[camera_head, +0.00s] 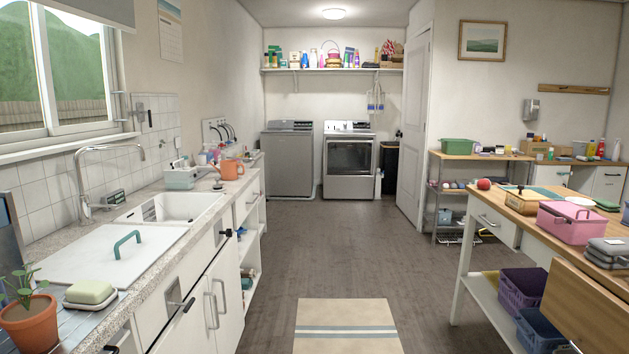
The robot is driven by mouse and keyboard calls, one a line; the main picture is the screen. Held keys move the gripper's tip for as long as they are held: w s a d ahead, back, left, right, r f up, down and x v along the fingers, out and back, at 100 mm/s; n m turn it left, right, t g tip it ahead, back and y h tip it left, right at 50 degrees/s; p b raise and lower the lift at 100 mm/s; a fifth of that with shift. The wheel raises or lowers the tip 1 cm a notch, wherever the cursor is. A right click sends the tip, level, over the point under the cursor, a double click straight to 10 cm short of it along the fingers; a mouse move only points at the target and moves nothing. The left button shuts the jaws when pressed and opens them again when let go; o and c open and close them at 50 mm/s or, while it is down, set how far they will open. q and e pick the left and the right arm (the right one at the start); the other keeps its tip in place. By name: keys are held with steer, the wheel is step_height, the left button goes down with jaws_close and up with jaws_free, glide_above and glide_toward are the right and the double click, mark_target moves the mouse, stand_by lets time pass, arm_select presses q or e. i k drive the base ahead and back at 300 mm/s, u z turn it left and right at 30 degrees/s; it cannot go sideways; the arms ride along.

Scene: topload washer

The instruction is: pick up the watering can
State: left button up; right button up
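An orange vessel (231,169) with a handle on its right side stands upright on the far part of the left counter, beyond the sink. It looks like the watering can, but it is too small in the view to be sure. Nothing is holding it. Neither of my grippers can be made out in the head view.
A grey-white box (181,179) stands just left of the orange vessel, with bottles behind it. The sink (172,207) and tall faucet (82,185) are nearer, with a potted plant (27,320) in front. A wooden table (535,222) stands right.

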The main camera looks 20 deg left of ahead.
mark_target(228, 171)
steer(key=z, duration=0.15)
steer(key=i, duration=3.8)
steer(key=u, duration=1.15)
steer(key=i, duration=1.35)
steer(key=u, duration=1.4)
